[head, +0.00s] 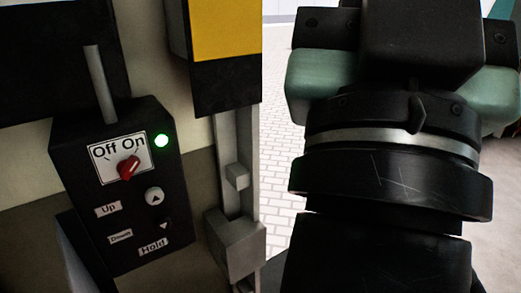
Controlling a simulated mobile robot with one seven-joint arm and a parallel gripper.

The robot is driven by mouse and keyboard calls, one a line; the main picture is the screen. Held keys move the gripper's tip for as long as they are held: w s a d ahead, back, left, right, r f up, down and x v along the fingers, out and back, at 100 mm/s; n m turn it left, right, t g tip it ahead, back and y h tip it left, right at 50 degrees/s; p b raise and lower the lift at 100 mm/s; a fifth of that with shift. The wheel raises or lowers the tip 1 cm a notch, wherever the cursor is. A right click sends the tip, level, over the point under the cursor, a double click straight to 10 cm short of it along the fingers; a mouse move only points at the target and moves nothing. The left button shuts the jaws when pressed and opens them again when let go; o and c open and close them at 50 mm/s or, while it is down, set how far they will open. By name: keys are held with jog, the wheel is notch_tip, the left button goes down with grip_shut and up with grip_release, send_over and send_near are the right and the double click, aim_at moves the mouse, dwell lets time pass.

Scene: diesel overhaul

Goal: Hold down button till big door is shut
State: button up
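A dark control box (118,185) is on the wall at the left in the head view. An up-arrow button (154,196) sits beside the "Up" label, and a darker down-arrow button (164,226) sits beside "Down", above a "Hold" label (153,247). My gripper (405,60) is at the right, apart from the box in the picture. Its fingertips cannot be made out, nor whether it is open. I cannot identify the big door.
A grey vertical rail (232,150) with a block at its foot stands right of the box, below a yellow and black panel (225,45). Beyond it, light paving (283,150) shows through an opening. A grey conduit (98,84) rises from the box.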

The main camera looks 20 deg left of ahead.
grip_shut()
dwell(1.1)
